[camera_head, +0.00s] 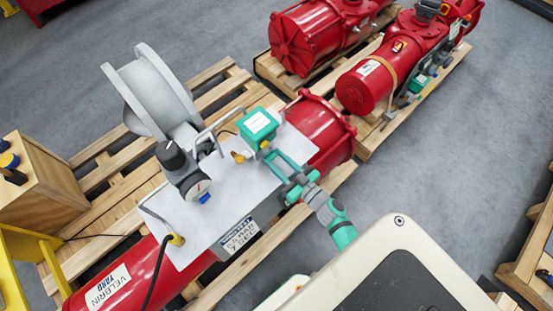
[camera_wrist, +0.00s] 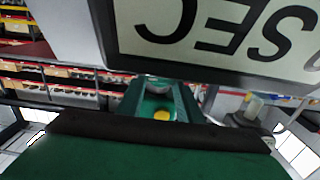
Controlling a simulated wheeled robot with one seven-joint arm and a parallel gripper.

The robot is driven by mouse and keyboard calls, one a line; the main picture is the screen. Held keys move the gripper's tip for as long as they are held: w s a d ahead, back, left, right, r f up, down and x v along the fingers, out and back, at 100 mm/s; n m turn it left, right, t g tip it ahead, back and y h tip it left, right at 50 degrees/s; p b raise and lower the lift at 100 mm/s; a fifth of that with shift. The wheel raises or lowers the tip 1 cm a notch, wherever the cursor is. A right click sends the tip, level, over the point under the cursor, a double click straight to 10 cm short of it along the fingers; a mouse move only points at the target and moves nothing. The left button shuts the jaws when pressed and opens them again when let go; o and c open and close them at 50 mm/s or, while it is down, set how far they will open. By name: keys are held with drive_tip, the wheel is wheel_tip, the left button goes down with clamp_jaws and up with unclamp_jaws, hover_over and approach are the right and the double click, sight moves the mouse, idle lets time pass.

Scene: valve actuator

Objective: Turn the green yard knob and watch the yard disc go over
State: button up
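A teal-green box with a white label (camera_head: 259,121) stands on the grey plate (camera_head: 235,185) over the red actuator, with a yellow spot at its lower edge. I cannot make out which part is the yard knob. My gripper (camera_head: 276,160), green and grey, reaches to the box's lower right; whether it touches is unclear. In the wrist view a large dark green surface (camera_wrist: 150,152) fills the bottom, and a green recessed part with a yellow spot (camera_wrist: 162,115) shows beyond it. The finger gap is not clear. A yard disc cannot be identified for certain.
A large grey wheel (camera_head: 155,90), a metal handle (camera_head: 222,128) and a gauge unit (camera_head: 190,175) crowd the plate's left. A panel with upside-down lettering (camera_wrist: 230,30) hangs close above in the wrist view. More red actuators (camera_head: 370,85) stand behind; grey floor (camera_head: 440,150) is clear at right.

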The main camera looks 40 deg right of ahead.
drive_tip(key=shift+a+n, duration=0.1)
drive_tip(key=shift+n, duration=2.2)
drive_tip(key=o, duration=1.1)
drive_tip(key=shift+s, duration=0.1)
drive_tip(key=s, duration=0.7)
drive_tip(key=s+d, duration=0.1)
drive_tip(key=s, duration=0.2)
drive_tip(key=shift+s, duration=0.35)
